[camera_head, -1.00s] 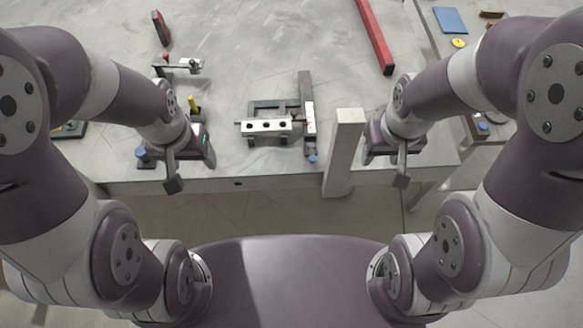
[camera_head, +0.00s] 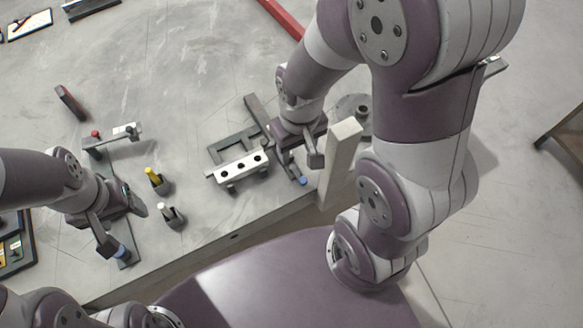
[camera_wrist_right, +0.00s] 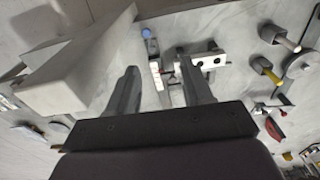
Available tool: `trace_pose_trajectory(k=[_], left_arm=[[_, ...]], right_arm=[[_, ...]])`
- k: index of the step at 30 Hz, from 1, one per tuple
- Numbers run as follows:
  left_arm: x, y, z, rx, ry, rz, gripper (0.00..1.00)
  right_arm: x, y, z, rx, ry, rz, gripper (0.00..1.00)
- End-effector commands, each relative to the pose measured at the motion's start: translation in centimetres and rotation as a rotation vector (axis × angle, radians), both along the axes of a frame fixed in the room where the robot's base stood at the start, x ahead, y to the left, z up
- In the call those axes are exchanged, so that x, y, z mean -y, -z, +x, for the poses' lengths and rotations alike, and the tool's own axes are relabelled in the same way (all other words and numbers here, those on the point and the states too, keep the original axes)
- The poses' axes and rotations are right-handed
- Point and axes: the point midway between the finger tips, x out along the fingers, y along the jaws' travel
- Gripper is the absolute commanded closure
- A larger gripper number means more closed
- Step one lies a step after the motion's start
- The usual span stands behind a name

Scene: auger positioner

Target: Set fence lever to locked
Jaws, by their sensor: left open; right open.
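The positioner fixture has a pale block with several dark holes (camera_head: 240,167) on a dark frame, and a long dark bar (camera_head: 258,112) beside it. A blue knob (camera_head: 302,181) shows at the bar's near end and in the right wrist view (camera_wrist_right: 147,33). I cannot tell for sure which part is the fence lever. My right gripper (camera_head: 300,158) is open above the bar's near part and hides some of it. In the right wrist view, the blue knob, a white strip (camera_wrist_right: 157,76) and a red bit appear between its open fingers (camera_wrist_right: 158,82). My left gripper (camera_head: 124,228) is open at the table's left front.
A tall pale post (camera_head: 340,160) stands close to the right of my right gripper. A red-knobbed bracket (camera_head: 110,138) is further left. The table behind the fixture is mostly clear.

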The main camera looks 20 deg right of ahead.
Motion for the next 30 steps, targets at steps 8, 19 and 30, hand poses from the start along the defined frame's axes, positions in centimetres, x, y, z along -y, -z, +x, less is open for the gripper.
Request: trace_pose_trajectory(k=[8, 19, 30], left_arm=[[0.0, 3.7, -0.1, 0.001, 0.0, 0.0, 0.32], [0.0, 6.6, -0.1, 0.001, 0.0, 0.0, 0.32], [0.0, 6.9, -0.1, 0.001, 0.0, 0.0, 0.32]], right_arm=[[-1.4, 6.0, 2.5, -0.097, 0.203, -0.041, 0.5], [-2.0, 11.1, 5.8, -0.128, 1.008, -0.21, 0.5], [-0.7, 10.7, 7.9, 0.157, 2.21, -0.395, 0.5]])
